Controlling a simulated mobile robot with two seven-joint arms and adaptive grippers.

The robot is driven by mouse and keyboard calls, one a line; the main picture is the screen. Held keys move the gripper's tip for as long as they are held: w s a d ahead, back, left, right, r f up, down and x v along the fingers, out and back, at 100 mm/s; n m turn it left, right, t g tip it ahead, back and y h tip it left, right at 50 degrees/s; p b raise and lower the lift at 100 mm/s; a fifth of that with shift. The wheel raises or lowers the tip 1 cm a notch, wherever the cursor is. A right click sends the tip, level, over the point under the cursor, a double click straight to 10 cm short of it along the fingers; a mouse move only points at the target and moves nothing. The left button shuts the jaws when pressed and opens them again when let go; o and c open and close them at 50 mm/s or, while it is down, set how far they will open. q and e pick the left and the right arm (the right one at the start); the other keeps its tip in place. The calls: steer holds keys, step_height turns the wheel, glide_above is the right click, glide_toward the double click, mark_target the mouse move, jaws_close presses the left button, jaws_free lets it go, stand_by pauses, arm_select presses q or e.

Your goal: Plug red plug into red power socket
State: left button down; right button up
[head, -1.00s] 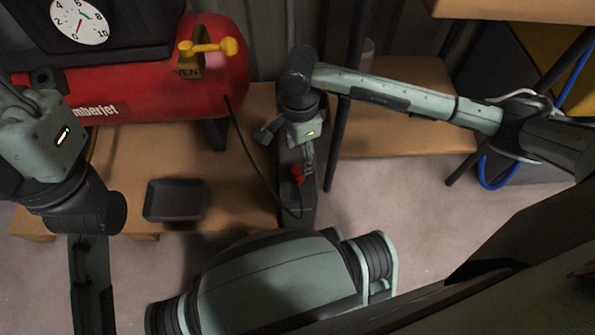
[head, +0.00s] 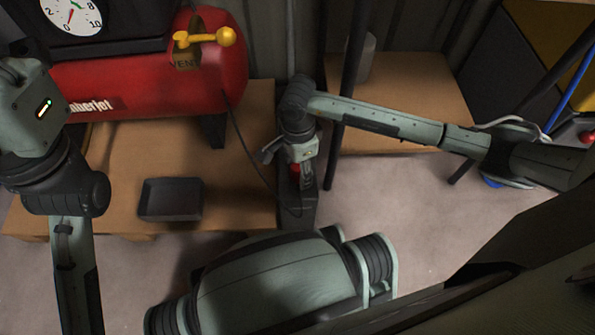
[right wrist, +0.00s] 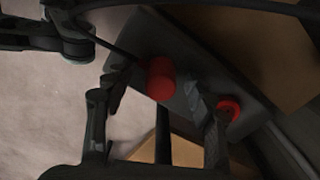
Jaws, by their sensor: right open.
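In the right wrist view a red cylinder (right wrist: 157,78), seemingly the plug, has a black cable running to it from the upper left. It lies between the fingertips of my right gripper (right wrist: 155,84), which is open, with no clear grip on it. A second red round piece (right wrist: 229,108), perhaps the red socket, sits on the grey panel (right wrist: 183,62) to the right, partly behind the right finger. In the head view my right gripper (head: 306,175) points down at the dark grey post, with a bit of red (head: 294,170) beside it. My left gripper is out of view.
A red compressor (head: 150,80) with a yellow valve handle (head: 205,38) stands on a wooden pallet (head: 235,170). A dark tray (head: 171,199) lies in front. A dark pole (head: 345,110) stands close right of my right gripper. Another wooden surface (head: 430,95) is beyond.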

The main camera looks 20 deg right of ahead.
steer(key=shift+f, duration=0.1)
steer(key=c, duration=1.2)
steer(key=shift+o, duration=0.2)
